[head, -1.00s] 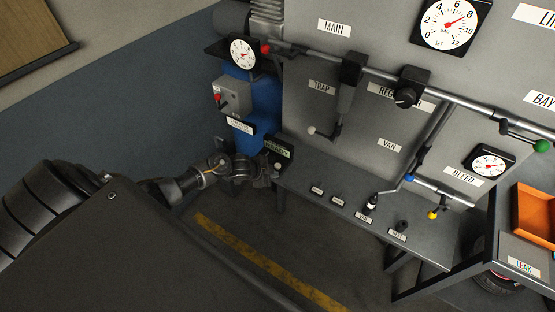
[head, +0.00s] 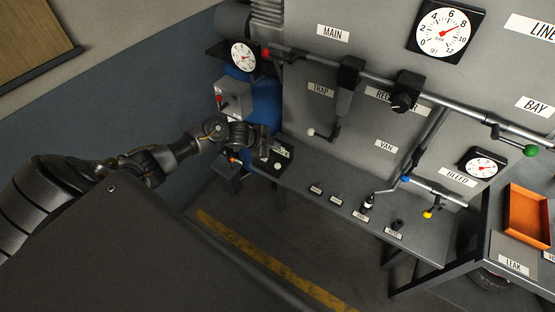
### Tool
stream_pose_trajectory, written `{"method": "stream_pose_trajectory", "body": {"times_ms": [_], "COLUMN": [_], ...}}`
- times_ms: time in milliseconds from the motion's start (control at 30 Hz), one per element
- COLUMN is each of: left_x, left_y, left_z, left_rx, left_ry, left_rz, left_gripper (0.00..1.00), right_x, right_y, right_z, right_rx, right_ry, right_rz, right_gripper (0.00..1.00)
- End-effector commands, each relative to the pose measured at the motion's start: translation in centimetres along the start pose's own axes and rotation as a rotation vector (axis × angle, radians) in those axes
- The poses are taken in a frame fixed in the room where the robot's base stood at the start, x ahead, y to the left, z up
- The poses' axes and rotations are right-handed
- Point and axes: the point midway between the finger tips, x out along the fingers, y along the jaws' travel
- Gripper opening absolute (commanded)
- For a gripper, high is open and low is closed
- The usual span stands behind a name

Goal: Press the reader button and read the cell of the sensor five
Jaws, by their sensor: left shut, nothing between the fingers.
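My left arm reaches in from the left. Its gripper (head: 264,141) is shut and empty, right beside the small reader (head: 284,153) at the left end of the grey bench. I cannot tell whether the fingers touch the reader. The reader has a small greenish display, too small to read, and a pale round knob or button (head: 278,166) shows at its lower edge. Several small labelled places run along the bench, one with a dark and white piece (head: 368,202) standing by it. Their labels are too small to read, so I cannot tell which is sensor five. My right gripper is out of view.
Behind the gripper stand a blue tank (head: 265,100) and a grey switch box (head: 234,97). Pipes with coloured valve handles cross the grey panel (head: 330,65) above the bench. An orange tray (head: 528,217) is at the right. The floor in front is clear.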

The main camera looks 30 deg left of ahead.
Motion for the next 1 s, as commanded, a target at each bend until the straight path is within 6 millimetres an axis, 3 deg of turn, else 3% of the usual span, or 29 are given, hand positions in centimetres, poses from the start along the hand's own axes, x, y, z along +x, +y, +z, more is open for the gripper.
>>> {"method": "stream_pose_trajectory", "body": {"times_ms": [267,600,1000], "left_x": [1.6,4.8,6.1], "left_y": [1.2,3.6,4.4], "left_z": [1.2,3.6,4.5], "left_rx": [-0.001,0.0,-0.001], "left_ry": [0.0,0.0,-0.001], "left_rz": [0.0,0.0,-0.001], "left_gripper": [0.0,0.0,0.0], "right_x": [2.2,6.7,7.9], "right_y": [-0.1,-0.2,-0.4], "right_z": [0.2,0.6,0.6], "right_rx": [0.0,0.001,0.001], "right_ry": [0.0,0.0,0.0], "right_rz": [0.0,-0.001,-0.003], "right_gripper": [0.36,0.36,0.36]}}
